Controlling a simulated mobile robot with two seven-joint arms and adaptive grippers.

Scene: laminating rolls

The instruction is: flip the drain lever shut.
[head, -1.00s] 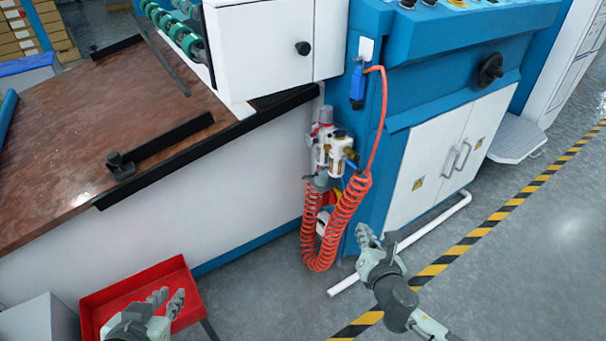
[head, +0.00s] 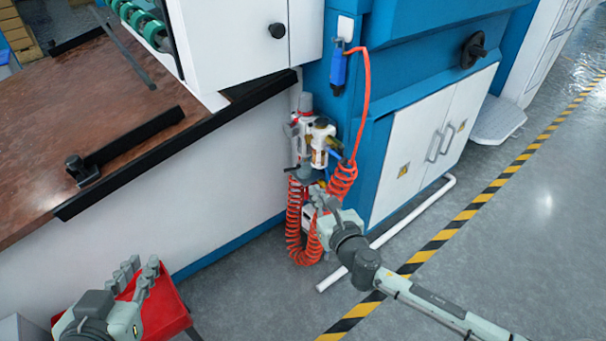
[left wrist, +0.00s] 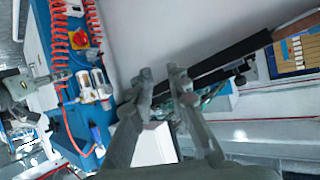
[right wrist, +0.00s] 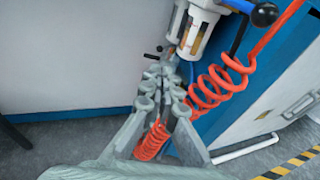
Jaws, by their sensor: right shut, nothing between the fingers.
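The air filter unit (head: 320,148) hangs on the blue machine's side. In the right wrist view its clear bowl (right wrist: 196,32) is at the top, and a small lever with black ends (right wrist: 153,54), apparently the drain lever, sticks out to the left beneath it. My right gripper (right wrist: 164,78) is shut and empty, with its tips just below this lever; contact cannot be told. In the head view the right gripper (head: 318,196) is below the filter unit and the lever cannot be made out. My left gripper (head: 139,270) is open and empty, away from the unit.
A coiled orange hose (head: 297,230) hangs right beside and behind the right gripper. A black ball-ended lever (right wrist: 265,14) is at the upper right. A red tray (head: 165,310) lies below the left gripper. White cabinet doors (head: 430,140) stand to the right.

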